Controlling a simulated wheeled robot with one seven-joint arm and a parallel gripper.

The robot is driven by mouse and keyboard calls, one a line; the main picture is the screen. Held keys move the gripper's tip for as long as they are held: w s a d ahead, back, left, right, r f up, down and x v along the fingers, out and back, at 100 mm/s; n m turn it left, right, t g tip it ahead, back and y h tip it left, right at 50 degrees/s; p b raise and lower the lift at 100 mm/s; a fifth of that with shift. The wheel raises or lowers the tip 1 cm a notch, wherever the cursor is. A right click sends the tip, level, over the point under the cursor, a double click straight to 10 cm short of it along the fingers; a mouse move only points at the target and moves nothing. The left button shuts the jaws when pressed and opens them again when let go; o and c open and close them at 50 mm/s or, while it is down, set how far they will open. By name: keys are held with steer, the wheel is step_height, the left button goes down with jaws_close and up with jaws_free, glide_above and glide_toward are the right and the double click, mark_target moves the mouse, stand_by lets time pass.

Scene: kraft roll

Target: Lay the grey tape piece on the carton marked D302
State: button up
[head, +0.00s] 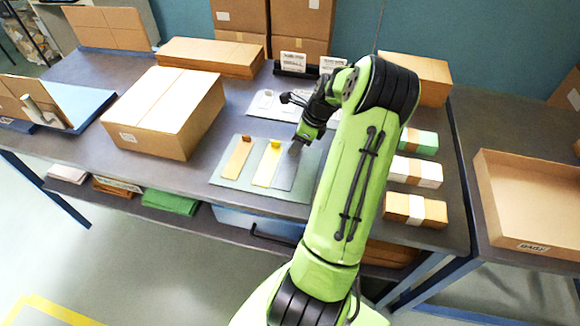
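The grey tape piece (287,173) lies on a grey-green mat (226,181) on the table, to the right of a yellow piece (265,167) and a tan piece (237,161). The tan and yellow pieces each have a small upright tab at the far end. My gripper (296,147) is at the far end of the grey piece. Whether its fingers touch or enclose the piece is too small to tell. A large closed carton (170,112) stands left of the mat with a small white label I cannot read. No marking D302 is readable.
Three banded bundles (415,207) stand right of my arm. A pale plate (262,104) with dark items lies behind the mat. A flatter carton (205,57) and another carton (425,78) stand at the back. An open shallow box (530,200) is on the right table.

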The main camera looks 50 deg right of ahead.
steer(key=shift+r, duration=0.15)
jaws_close()
step_height(320, 180, up, 10)
steer(key=p, duration=0.4)
steer(key=shift+s, duration=0.1)
